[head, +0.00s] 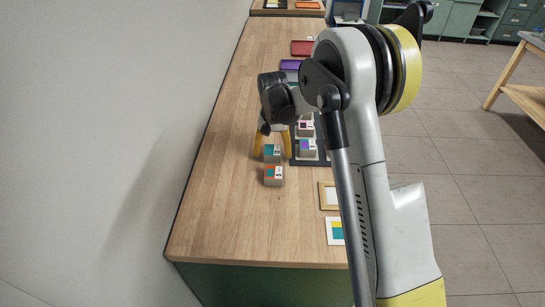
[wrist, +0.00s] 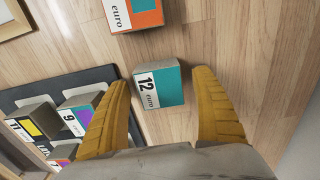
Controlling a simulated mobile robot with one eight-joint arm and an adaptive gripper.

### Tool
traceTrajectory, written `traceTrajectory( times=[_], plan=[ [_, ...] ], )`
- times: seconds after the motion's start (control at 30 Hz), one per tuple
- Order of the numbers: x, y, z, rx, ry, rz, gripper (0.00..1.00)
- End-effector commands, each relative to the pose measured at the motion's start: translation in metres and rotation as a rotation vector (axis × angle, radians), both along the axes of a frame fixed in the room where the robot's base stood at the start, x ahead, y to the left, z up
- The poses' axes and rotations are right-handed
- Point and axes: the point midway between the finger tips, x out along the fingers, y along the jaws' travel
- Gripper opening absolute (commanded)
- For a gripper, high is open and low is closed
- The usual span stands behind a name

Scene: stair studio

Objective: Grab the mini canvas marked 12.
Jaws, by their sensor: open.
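The mini canvas marked 12 (wrist: 160,86) is a small block with a teal face and a white strip reading "12 euro". In the wrist view it sits on the wooden counter between the two yellow fingers of my gripper (wrist: 161,78), with a gap to each finger. My gripper is open and empty. In the head view the canvas (head: 272,154) shows between the fingertips of my gripper (head: 272,152), which points down from above.
An orange and teal block (wrist: 135,12) stands close by, nearer the counter's front end. A dark tray (wrist: 60,88) holds blocks marked 9 (wrist: 80,116) and 11 (wrist: 34,124). A wooden frame (head: 327,196) lies farther right. The counter's left part is clear, beside a wall.

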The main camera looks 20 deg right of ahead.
Motion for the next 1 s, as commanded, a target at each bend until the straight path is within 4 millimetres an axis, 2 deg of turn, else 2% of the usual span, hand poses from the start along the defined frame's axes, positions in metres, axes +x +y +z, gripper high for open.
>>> traceTrajectory(
  times=[0.1, 0.13, 0.3, 0.73, 0.87, 1.0],
  plan=[
    [0.000, 0.000, 0.001, 0.000, 0.000, 0.000, 0.76],
    [0.000, 0.000, 0.001, 0.000, 0.000, 0.000, 0.71],
    [0.000, 0.000, 0.002, 0.000, 0.000, 0.000, 0.21],
    [0.000, 0.000, 0.005, 0.000, 0.000, 0.000, 0.21],
    [0.000, 0.000, 0.018, 0.000, 0.000, 0.000, 0.21],
    [0.000, 0.000, 0.043, 0.000, 0.000, 0.000, 0.21]
  ],
)
